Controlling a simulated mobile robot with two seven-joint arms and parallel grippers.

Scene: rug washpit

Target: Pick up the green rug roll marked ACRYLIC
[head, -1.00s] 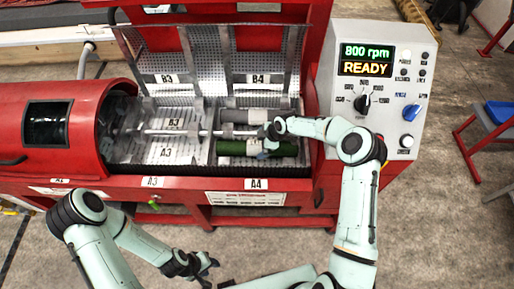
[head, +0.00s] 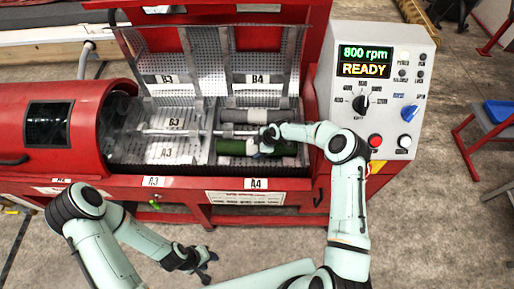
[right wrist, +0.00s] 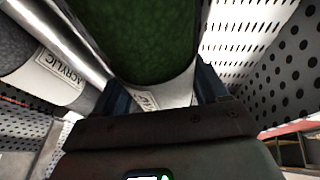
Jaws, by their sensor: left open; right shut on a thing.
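My left gripper (head: 205,262) is open and empty above the floor in front of the machine.
A metal shaft (head: 190,132) runs between the rolls. Perforated lids (head: 260,72) stand open behind. A red drum housing (head: 42,125) is at the left, and a control panel (head: 378,90) showing 800 rpm READY is at the right.

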